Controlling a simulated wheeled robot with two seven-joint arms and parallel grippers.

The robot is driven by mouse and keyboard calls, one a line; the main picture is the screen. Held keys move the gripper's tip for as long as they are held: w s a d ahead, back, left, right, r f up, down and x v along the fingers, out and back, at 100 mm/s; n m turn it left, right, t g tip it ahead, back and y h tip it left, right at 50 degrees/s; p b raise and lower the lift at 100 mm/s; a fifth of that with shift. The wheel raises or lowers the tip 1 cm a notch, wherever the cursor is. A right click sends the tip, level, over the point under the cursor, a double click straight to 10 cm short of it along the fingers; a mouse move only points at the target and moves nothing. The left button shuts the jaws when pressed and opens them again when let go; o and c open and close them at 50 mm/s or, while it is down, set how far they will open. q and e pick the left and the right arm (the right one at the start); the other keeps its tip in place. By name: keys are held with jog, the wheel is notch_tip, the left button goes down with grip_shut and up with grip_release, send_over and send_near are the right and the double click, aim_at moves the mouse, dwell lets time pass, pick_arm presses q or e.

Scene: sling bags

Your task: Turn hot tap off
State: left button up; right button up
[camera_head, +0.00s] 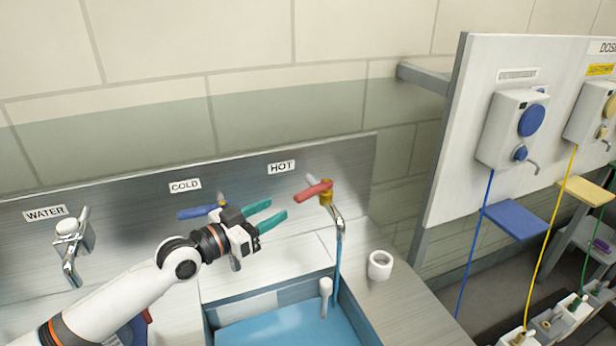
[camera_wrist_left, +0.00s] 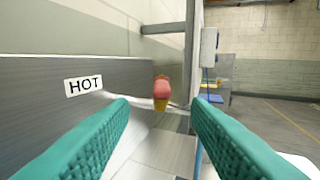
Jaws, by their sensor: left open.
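The hot tap (camera_head: 326,196) has a red lever on a yellow body and a chrome spout, under the HOT label (camera_head: 281,167). Its lever points left in the head view, and a blue stream of water runs from the spout into the sink. My left gripper (camera_head: 272,213) is open and empty, just left of the red lever and apart from it. In the left wrist view the red lever (camera_wrist_left: 161,88) shows end-on ahead, between the green fingers. The right gripper is not in view.
The cold tap's blue lever (camera_head: 196,212) is behind my left wrist. A water tap (camera_head: 72,240) stands at far left. The sink (camera_head: 285,328) holds blue water. A white cup (camera_head: 380,265) stands on the counter at right. Dosing units hang on a white panel (camera_head: 455,150).

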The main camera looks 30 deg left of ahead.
aim_at(310, 190)
pick_arm(q)
jog(key=p+x, duration=0.1)
jog(key=x, duration=0.2)
jog(key=p+x, duration=0.1)
jog(key=x, duration=0.2)
jog(key=p+x, duration=0.1)
jog(key=x, duration=0.3)
jog(key=shift+r, duration=0.25)
jog(key=shift+x, duration=0.9)
jog(key=shift+d+f, duration=0.1)
jog(key=shift+f, duration=0.05)
grip_shut()
